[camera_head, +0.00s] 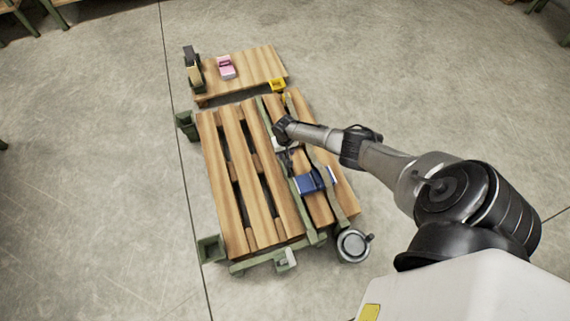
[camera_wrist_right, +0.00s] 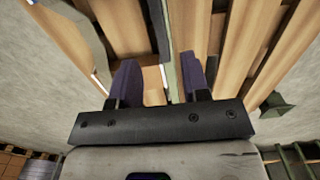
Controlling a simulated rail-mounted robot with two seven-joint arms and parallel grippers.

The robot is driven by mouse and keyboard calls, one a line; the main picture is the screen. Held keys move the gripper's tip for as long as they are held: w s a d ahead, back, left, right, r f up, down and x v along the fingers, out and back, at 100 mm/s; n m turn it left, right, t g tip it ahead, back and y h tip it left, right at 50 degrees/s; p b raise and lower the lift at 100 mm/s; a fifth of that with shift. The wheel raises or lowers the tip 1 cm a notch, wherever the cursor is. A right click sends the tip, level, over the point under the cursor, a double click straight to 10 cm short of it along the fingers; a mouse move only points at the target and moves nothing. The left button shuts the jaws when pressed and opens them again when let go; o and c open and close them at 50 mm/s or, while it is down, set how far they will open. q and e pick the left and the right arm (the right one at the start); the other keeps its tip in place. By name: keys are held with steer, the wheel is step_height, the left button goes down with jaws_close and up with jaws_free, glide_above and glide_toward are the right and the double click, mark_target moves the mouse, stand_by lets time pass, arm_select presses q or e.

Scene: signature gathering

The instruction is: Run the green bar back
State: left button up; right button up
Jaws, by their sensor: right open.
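A long thin green bar (camera_head: 294,188) runs lengthwise over the slatted wooden bed (camera_head: 230,180) in the head view, from the far end to the near edge. My right gripper (camera_head: 287,147) is over the far part of the bed, close to the bar; the arm hides part of it there. In the right wrist view, the gripper (camera_wrist_right: 157,68) is open, its two purple-grey fingers apart. A narrow green edge (camera_wrist_right: 172,78) shows between the fingers, nearer the right one; I cannot tell whether they touch it. My left gripper is not in view.
A blue bundle (camera_head: 313,181) lies across the right slats. A round grey wheel-like part (camera_head: 352,245) sits at the near right corner. Beyond the bed, a wooden board (camera_head: 250,68) holds a pink item (camera_head: 226,67); a yellow piece (camera_head: 277,85) is at its edge.

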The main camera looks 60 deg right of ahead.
step_height(320, 180, down, 5)
steer(key=b, duration=0.3)
steer(key=shift+s+a, duration=0.15)
steer(key=shift+f+b, duration=0.9)
steer(key=shift+f, duration=0.3)
steer(key=shift+c, duration=0.4)
steer(key=c, duration=0.6)
jaws_close()
